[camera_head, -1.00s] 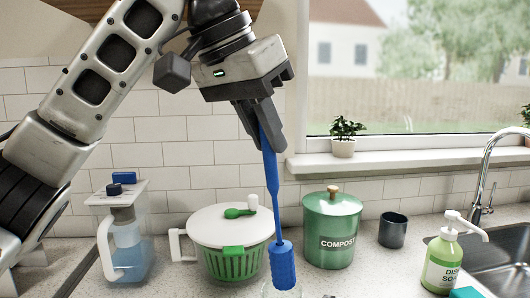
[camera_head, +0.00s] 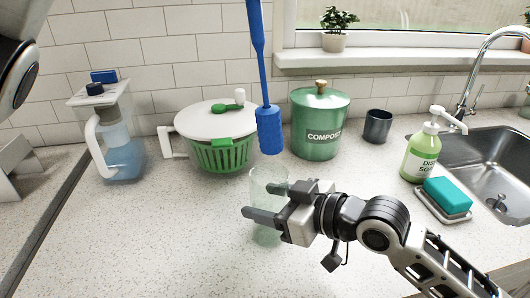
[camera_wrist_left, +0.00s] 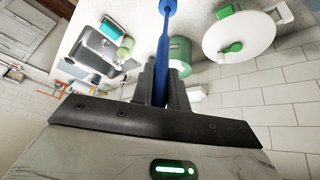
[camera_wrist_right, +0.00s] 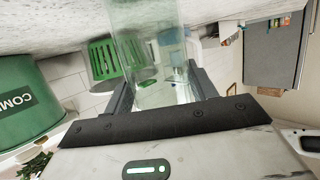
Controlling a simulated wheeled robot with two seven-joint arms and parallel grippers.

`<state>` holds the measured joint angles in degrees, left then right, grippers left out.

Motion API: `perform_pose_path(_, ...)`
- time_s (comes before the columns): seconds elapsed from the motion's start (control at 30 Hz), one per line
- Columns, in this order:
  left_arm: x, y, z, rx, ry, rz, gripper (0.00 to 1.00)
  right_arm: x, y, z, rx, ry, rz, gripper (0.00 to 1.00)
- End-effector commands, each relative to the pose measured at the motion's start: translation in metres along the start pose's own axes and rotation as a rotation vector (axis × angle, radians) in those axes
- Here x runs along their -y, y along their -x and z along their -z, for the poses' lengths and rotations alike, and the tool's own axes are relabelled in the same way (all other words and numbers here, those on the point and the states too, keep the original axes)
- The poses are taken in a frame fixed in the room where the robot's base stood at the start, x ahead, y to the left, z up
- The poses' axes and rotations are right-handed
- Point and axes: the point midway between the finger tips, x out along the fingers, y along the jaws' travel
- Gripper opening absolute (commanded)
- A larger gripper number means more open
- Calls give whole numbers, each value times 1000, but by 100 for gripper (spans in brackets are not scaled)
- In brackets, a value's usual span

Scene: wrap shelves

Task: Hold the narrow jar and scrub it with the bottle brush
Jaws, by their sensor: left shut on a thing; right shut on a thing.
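The blue bottle brush (camera_head: 269,130) hangs upright in the head view, its bristle head just above the mouth of the clear narrow jar (camera_head: 268,178) and apart from it in the picture. My left gripper (camera_wrist_left: 162,78) is shut on the brush handle, as the left wrist view shows; it is out of the head view. My right gripper (camera_head: 272,208) is shut around the jar, which stands upright and partly hidden by the gripper. The jar also shows between the fingers in the right wrist view (camera_wrist_right: 152,50).
Behind the jar stand a white-lidded green salad spinner (camera_head: 218,128), a green compost bin (camera_head: 320,125) and a dark cup (camera_head: 378,126). A water pitcher (camera_head: 120,150) stands left. Soap (camera_head: 421,152), a teal sponge (camera_head: 447,195) and the sink (camera_head: 485,165) are right. The front counter is clear.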

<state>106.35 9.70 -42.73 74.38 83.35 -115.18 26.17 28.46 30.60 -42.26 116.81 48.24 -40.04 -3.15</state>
Motion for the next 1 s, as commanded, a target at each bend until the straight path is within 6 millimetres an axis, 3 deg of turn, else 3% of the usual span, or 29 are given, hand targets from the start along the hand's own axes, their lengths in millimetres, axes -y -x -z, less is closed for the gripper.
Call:
perform_pose_path(0.37,0,0,0,-1,0,0,0,0,0,1,-2,1,0,29)
perform_pose_path(0.4,0,0,0,-1,0,0,0,0,0,1,-2,1,0,65)
perform_pose_path(0.47,0,0,0,-1,0,0,0,0,0,1,-2,0,0,82)
perform_pose_path(0.8,0,0,0,-1,0,0,0,0,3,0,0,0,-1,82)
perform_pose_path(1.0,0,0,0,-1,0,0,0,-1,31,-1,3,4,-3,82)
